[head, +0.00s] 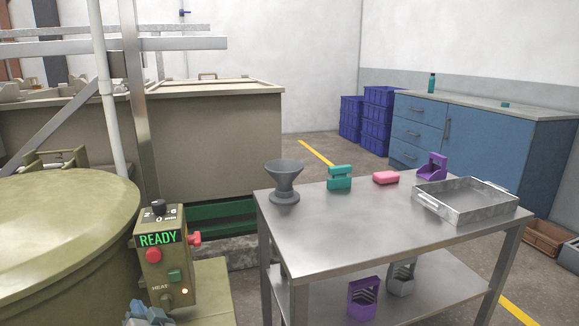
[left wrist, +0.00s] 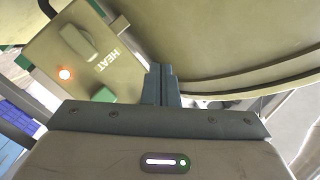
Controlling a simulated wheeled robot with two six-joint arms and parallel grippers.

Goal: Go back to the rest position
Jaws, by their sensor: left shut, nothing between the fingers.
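My left gripper (head: 148,313) shows at the bottom edge of the head view, just below the control box (head: 165,262). In the left wrist view my left gripper (left wrist: 161,72) has its two fingers together, with nothing between them. The control box (left wrist: 88,52) is close by on the left there, with its HEAT label and a lit orange lamp. In the head view its display reads READY, above a red button and a green button. The fingertips appear near the box and the olive drum; whether they touch either is unclear. My right gripper is in neither view.
A large olive drum (head: 70,225) stands at left. A steel table (head: 335,238) holds a grey funnel (head: 284,180), a teal piece (head: 340,177), a pink block (head: 386,177), a purple holder (head: 432,166) and a metal tray (head: 475,212). Blue cabinets (head: 480,140) stand behind.

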